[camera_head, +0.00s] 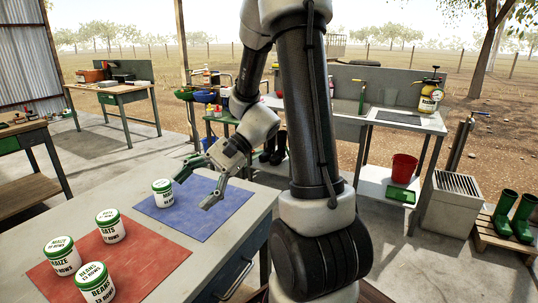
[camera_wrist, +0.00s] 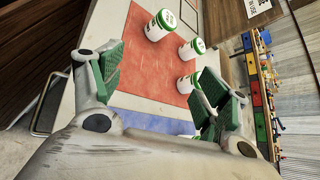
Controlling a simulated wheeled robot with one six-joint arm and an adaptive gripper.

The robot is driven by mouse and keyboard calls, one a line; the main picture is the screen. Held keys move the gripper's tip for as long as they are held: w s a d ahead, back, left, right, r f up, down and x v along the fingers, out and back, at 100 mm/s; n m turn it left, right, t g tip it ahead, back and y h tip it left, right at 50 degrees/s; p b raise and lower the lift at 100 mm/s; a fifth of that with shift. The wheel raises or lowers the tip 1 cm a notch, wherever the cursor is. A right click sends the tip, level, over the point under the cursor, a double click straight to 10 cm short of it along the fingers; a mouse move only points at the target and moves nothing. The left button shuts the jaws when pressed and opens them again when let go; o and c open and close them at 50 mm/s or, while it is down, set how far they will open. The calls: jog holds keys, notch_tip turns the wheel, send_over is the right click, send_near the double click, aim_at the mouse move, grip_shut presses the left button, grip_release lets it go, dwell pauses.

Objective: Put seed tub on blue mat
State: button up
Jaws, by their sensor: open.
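A white seed tub with a green lid (camera_head: 162,193) stands upright on the blue mat (camera_head: 205,214), near its left edge; its label is too small to read. Three similar tubs stand on the red mat: maize (camera_head: 64,257), oats (camera_head: 110,227) and beans (camera_head: 95,284). These three also show in the wrist view, the closest (camera_wrist: 188,84) beyond my fingers. My gripper (camera_head: 193,187) is open and empty above the blue mat, with one green-padded finger close to the tub there. I cannot tell if they touch.
The red mat (camera_head: 150,255) lies beside the blue mat on the grey table (camera_head: 262,198). Bare tabletop shows around both mats. A bench behind holds a yellow sprayer (camera_head: 429,98), with a red bucket (camera_head: 404,168) on its lower shelf.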

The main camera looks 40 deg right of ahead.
jog(key=s+d+r+n+t+h, duration=0.4)
jog(key=s+d+r+n+h, duration=0.5)
jog(key=s+d+n+h, duration=0.2)
jog(key=shift+s+d+r+n+h, duration=0.4)
jog(key=shift+s+d, duration=0.45)
jog(key=shift+d, duration=0.15)
